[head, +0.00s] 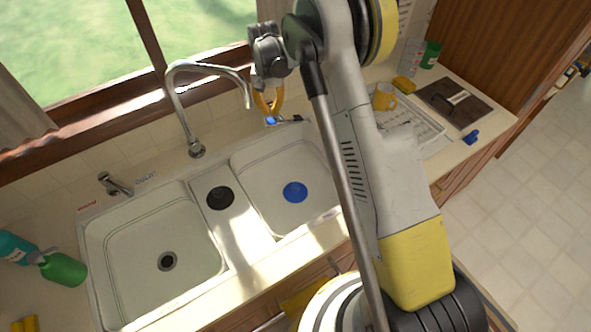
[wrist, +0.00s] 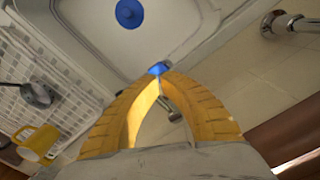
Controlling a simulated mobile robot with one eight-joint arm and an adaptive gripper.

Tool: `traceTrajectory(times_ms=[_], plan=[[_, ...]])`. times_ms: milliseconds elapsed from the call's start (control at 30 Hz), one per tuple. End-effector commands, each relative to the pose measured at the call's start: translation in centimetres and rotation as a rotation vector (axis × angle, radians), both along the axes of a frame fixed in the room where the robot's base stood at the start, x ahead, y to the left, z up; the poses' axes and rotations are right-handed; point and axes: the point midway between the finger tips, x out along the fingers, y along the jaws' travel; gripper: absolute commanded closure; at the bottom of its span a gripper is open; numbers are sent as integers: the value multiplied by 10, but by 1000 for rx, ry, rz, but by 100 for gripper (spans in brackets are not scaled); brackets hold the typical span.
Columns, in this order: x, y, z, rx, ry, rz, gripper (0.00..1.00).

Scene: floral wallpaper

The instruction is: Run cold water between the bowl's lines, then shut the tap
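The sink has a left bowl (head: 140,265) and a right bowl (head: 275,170), with faint lines around their walls. A chrome swan-neck spout (head: 207,66) rises behind them. I see no water running or standing. A metal tap handle (head: 116,185) stands at the left rear, near red and blue lettering. Another tap handle (head: 290,119) is behind the right bowl; a metal part of it shows between my fingers in the wrist view (wrist: 172,108). My gripper (head: 268,115) is beside it, its yellow fingertips together with blue at the tips. I cannot tell whether they touch the tap.
A blue disc (head: 295,192) lies in the right bowl. On the right are a rack (head: 415,125), a yellow mug (head: 384,97) and a dark board (head: 455,103). The window sill (head: 110,105) runs behind the spout.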

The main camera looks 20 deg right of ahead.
Motion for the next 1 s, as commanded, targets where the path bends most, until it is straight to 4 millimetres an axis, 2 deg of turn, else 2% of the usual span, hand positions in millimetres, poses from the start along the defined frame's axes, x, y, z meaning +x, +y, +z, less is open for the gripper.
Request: traceTrajectory(times_ms=[467, 1000], plan=[[0, 0, -1, 0, 0, 0, 100], [0, 0, -22, 0, 0, 0, 100]])
